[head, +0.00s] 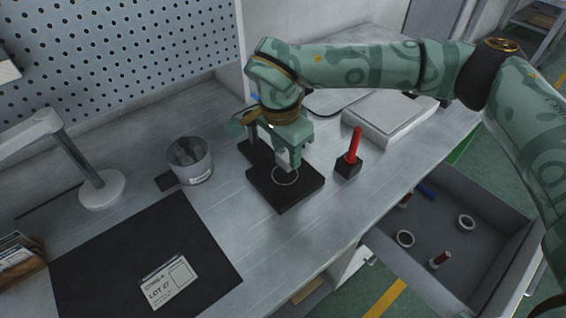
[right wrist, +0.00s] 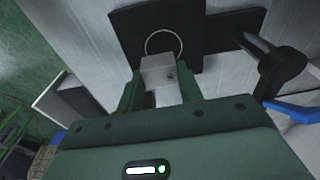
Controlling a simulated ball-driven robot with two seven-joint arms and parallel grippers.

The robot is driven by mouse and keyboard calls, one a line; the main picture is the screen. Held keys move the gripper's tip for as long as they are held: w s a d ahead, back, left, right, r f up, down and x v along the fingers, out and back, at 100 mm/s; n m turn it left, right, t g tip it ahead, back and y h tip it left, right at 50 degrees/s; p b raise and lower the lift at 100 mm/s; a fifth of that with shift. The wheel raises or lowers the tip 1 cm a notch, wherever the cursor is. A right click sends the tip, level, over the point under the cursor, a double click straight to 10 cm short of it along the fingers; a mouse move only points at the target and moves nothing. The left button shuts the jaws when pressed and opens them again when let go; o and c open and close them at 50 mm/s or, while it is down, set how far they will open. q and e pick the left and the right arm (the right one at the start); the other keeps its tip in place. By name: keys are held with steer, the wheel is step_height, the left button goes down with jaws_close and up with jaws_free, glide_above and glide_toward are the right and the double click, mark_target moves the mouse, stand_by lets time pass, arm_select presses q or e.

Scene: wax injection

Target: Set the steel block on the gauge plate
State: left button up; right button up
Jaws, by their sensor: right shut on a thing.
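My right gripper (head: 293,163) is shut on the steel block (right wrist: 158,72), a small grey block that sticks out between its fingers (right wrist: 160,88) in the right wrist view. The gauge plate (head: 285,199) is a black plate with a pale ring marked on it. It also shows in the right wrist view (right wrist: 132,32), with the block's end beside or over the ring's edge. In the head view the gripper is over the plate and mostly hides the block. I cannot tell whether the block touches the plate. My left gripper is not in view.
A dark post (right wrist: 256,46) stands behind the plate. A red-handled tool in a black holder (head: 347,167) stands close on the right, and a grey pot (head: 190,164) on the left. A black mat (head: 95,255) with a lot card lies front left. An open drawer (head: 415,262) is lower right.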

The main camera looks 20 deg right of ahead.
mark_target(283, 154)
steer(key=shift+w+f, duration=0.2)
steer(key=shift+f, duration=0.1)
steer(key=f+b, duration=0.1)
steer(key=f, duration=0.1)
steer(key=f+b, duration=0.1)
steer(key=shift+w+a+f, duration=0.1)
steer(key=shift+w+f, duration=0.1)
steer(key=shift+f, duration=0.2)
steer(key=shift+r, duration=0.2)
steer(key=shift+f, duration=0.1)
steer(key=o, duration=1.2)
steer(key=shift+c, duration=0.2)
step_height(283, 154, up, 12)
steer(key=a+p, duration=0.1)
steer(key=p, duration=0.3)
steer(key=shift+s+a, duration=0.15)
steer(key=shift+s, duration=0.15)
